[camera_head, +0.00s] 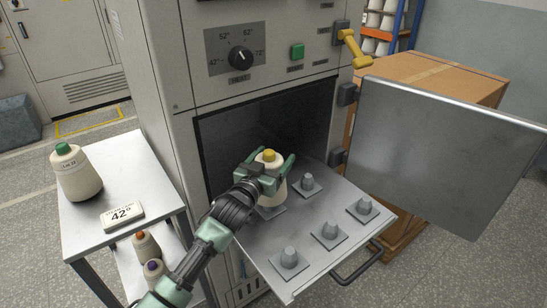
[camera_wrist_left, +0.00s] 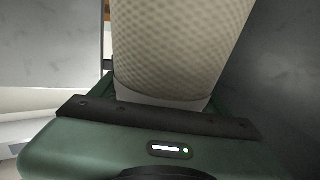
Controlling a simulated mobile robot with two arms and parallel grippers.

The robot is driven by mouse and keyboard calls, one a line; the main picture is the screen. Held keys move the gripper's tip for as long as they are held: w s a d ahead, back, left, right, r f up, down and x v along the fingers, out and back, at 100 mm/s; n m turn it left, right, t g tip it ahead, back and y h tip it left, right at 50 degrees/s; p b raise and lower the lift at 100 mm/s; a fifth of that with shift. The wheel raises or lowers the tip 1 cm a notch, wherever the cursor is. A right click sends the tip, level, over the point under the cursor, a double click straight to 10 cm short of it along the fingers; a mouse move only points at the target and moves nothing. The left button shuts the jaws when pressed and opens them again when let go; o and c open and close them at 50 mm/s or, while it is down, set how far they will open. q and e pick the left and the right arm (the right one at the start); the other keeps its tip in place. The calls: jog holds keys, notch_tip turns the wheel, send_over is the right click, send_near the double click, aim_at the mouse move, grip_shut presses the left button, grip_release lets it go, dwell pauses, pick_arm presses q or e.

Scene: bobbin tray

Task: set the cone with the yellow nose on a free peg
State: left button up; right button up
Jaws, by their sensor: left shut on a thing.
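The cream cone with the yellow nose (camera_head: 269,156) stands upright at the back left of the pulled-out tray (camera_head: 262,250). My left gripper (camera_head: 272,172) is shut around the cone's body; in the left wrist view the textured cone body (camera_wrist_left: 180,45) fills the space in front of the palm. A base plate (camera_head: 269,212) shows just below the cone; whether the cone sits fully down on a peg there is hidden. Bare pegs stand at the back (camera_head: 307,182), right (camera_head: 364,206), middle front (camera_head: 330,230) and front left (camera_head: 289,257). My right gripper is out of view.
A cone with a green nose (camera_head: 76,172) and a 42° sign (camera_head: 122,215) stand on the side table (camera_head: 100,240). More cones (camera_head: 146,246) are on its lower shelf. The open oven door (camera_head: 445,155) blocks the right; the chamber (camera_head: 225,135) lies behind the tray.

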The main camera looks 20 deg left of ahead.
pick_arm(q)
jog(key=shift+f+b, duration=0.6)
jog(key=shift+f, duration=0.6)
dwell(0.4)
jog(key=shift+f, duration=0.6)
jog(key=shift+a+f+b, duration=0.1)
jog(key=shift+f+b, duration=0.4)
jog(key=shift+b, duration=0.05)
jog(key=o, duration=2.1)
jog(key=shift+s, duration=0.1)
jog(key=shift+o, duration=0.2)
jog(key=shift+f, duration=0.1)
jog(key=shift+a+f, duration=0.1)
jog(key=shift+f, duration=0.05)
